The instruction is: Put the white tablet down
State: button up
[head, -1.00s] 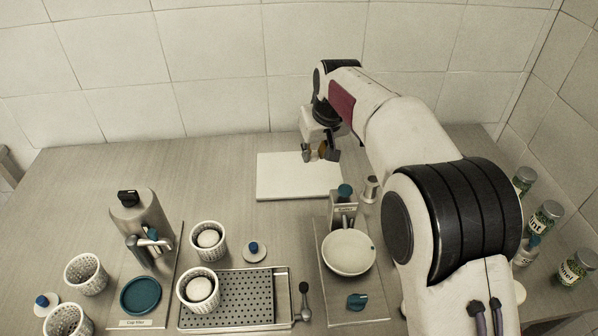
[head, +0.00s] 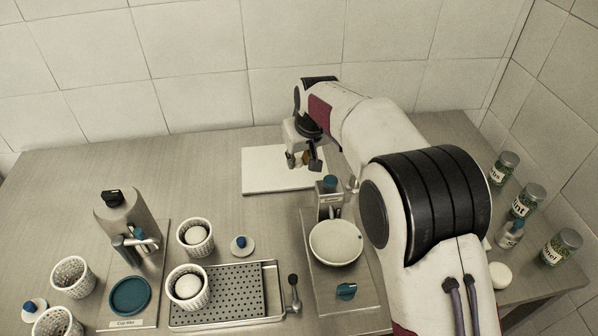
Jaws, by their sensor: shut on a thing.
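My gripper (head: 304,164) is at the back of the table, over the right half of a flat white board (head: 265,178). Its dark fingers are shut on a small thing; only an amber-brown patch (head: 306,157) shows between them. I cannot make out a white tablet there, as it is too small and partly hidden. Whether the fingers or the held thing touch the board is not clear. White rounded pieces sit in two perforated white baskets, one piece in the rear basket (head: 211,247) and one in the front basket (head: 204,300).
A grinder-like stand (head: 330,199) and a white bowl (head: 336,243) stand in front of the board. A steel dispenser (head: 119,222), teal dish (head: 130,297) and perforated tray (head: 275,307) are at front left. Labelled jars (head: 526,201) line the right. The table left of the board is clear.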

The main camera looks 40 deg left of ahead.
aim_at(297, 178)
jog(key=shift+f, duration=2.5)
jog(key=shift+f, duration=0.1)
jog(key=o, duration=0.9)
jog(key=shift+c, duration=0.2)
jog(key=shift+v, duration=0.85)
jog(key=v, duration=1)
jog(key=shift+r, duration=0.25)
